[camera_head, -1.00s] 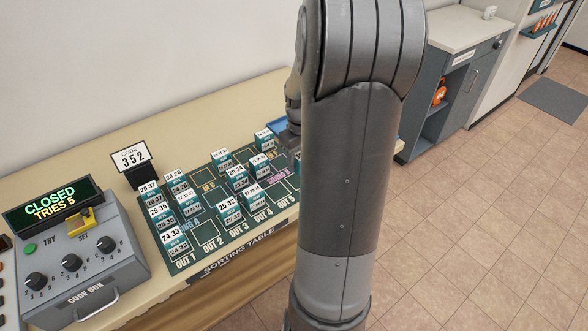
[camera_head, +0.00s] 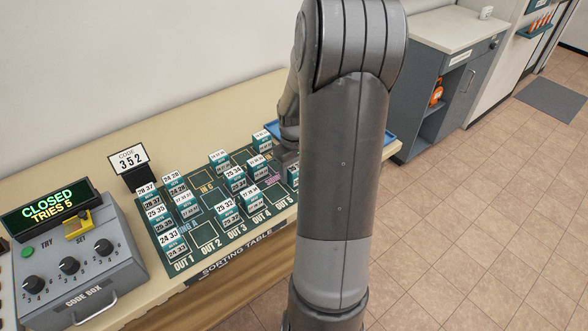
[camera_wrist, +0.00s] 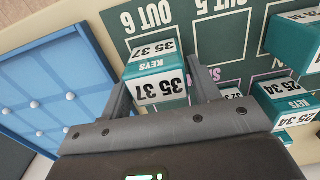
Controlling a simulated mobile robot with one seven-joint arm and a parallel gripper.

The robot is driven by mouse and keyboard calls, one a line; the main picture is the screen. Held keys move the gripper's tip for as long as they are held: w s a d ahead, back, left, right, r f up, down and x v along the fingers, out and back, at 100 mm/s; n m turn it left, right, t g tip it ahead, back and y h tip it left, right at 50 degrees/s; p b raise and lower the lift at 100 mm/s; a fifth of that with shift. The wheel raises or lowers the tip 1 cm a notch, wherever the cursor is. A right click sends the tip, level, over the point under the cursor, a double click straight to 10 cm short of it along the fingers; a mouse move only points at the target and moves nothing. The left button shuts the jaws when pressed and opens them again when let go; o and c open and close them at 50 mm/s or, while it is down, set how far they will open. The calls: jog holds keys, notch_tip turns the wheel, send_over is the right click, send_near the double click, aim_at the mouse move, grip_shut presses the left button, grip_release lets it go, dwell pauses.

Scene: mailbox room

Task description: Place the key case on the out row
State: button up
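A key case (camera_wrist: 158,72), a small teal block with white labels reading 35 37 and KEYS, sits between the two fingers of my gripper (camera_wrist: 158,75) in the wrist view. The fingers appear closed along its two sides. It is by the OUT 6 mark (camera_wrist: 147,18) of the green sorting mat; I cannot tell whether it touches the mat. The out row (camera_head: 210,247) runs along the mat's front edge, OUT 1 to OUT 5 showing.
Several other key cases stand on the mat, such as one marked 25 34 (camera_wrist: 287,103). A blue tray (camera_wrist: 50,85) lies beside the mat's end. The code box (camera_head: 75,265) reads CLOSED, and a code sign (camera_head: 128,160) reads 352.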

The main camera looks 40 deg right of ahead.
aim_at(294, 165)
jog(key=shift+o, duration=1.2)
jog(key=shift+r, duration=0.15)
notch_tip(294, 165, up, 12)
jog(key=s+a+r+t+h, duration=0.1)
jog(key=s+a+r, duration=0.1)
jog(key=a+r, duration=0.35)
jog(key=s+a+r+t, duration=0.1)
jog(key=s+a+r, duration=0.1)
jog(key=a, duration=0.6)
jog(key=s+a+r+t+y, duration=0.1)
jog(key=s+a+r+t, duration=0.2)
jog(key=s+a, duration=0.8)
jog(key=shift+s+t, duration=0.2)
jog(key=shift+t, duration=0.1)
jog(key=shift+a, duration=0.1)
